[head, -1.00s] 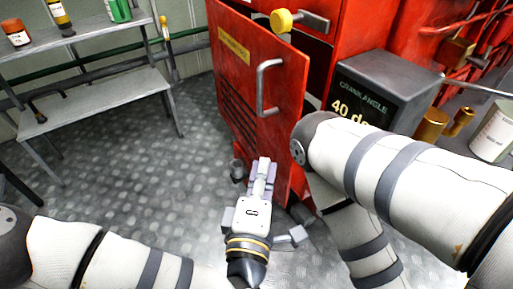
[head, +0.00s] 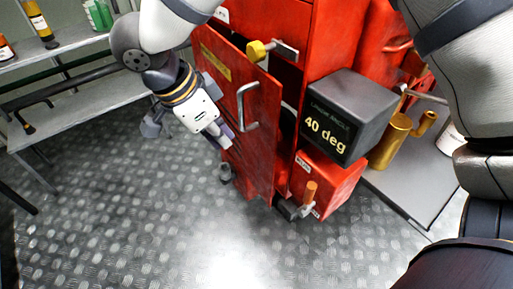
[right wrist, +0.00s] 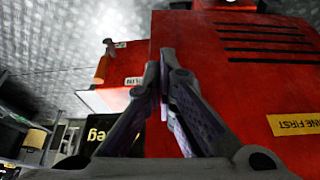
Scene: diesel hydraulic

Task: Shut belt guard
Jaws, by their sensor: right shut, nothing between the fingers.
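The belt guard appears to be the red door (head: 232,105) with a grey handle (head: 247,106), a yellow label and dark slots. In the head view it stands ajar, with a dark gap between its near edge and the red cabinet (head: 335,35). My right gripper (head: 225,137) is at the door's outer, left side, below the label. In the right wrist view its fingers (right wrist: 165,60) are shut and empty before the slotted red panel (right wrist: 225,85); whether they touch it I cannot tell. My left gripper is out of view.
A yellow knob (head: 257,51) juts from the cabinet above the door. A grey display box (head: 350,110) reading 40 deg stands to the right, above a red box with an orange-handled lever (head: 309,193). A shelf (head: 75,98) stands left. The floor in front is clear.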

